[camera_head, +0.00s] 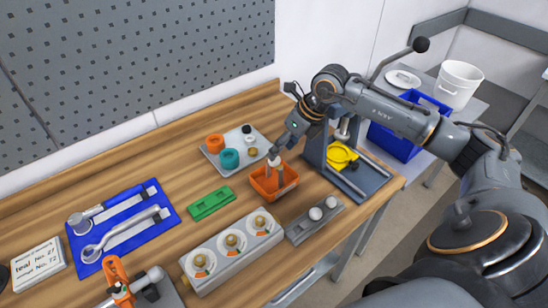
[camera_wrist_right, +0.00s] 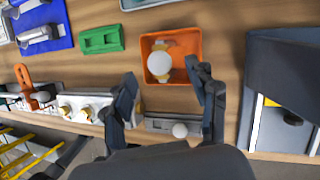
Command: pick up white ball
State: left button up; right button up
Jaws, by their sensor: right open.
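A white ball (camera_head: 274,161) shows at the orange bin (camera_head: 287,187), by my right gripper's fingertips (camera_head: 274,172). In the right wrist view the ball (camera_wrist_right: 159,62) lies in front of the bin's inside, just beyond the gap between my right fingertips (camera_wrist_right: 164,80). The fingers are spread apart, and I see no clear grip on the ball. Its exact height over the bin floor is hard to tell. Two more white balls (camera_head: 316,213) (camera_head: 331,202) sit on a grey holder (camera_head: 300,233); only one of them (camera_wrist_right: 180,130) shows clearly in the wrist view. My left gripper is not in view.
A grey press stand (camera_head: 372,186) with a yellow disc stands close right of the bin. A green block (camera_head: 211,203) and a grey unit with several gauges (camera_head: 215,272) lie left and in front. A small tray (camera_head: 212,158) with parts is behind. A pegboard wall bounds the back.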

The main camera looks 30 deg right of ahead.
aim_at(278, 158)
jog(key=p+x, duration=0.1)
jog(key=x, duration=0.2)
jog(key=shift+s+a+f+p, duration=0.15)
jog(key=shift+f+p, duration=0.1)
jog(key=shift+p, duration=0.15)
jog(key=shift+w+a+f, duration=0.1)
jog(key=shift+w+f, duration=0.15)
jog(key=shift+f, duration=0.15)
jog(key=shift+c, duration=0.6)
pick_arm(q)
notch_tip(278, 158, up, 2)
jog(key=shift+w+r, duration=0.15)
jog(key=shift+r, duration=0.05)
pick_arm(e)
jog(key=shift+r, duration=0.1)
grip_shut()
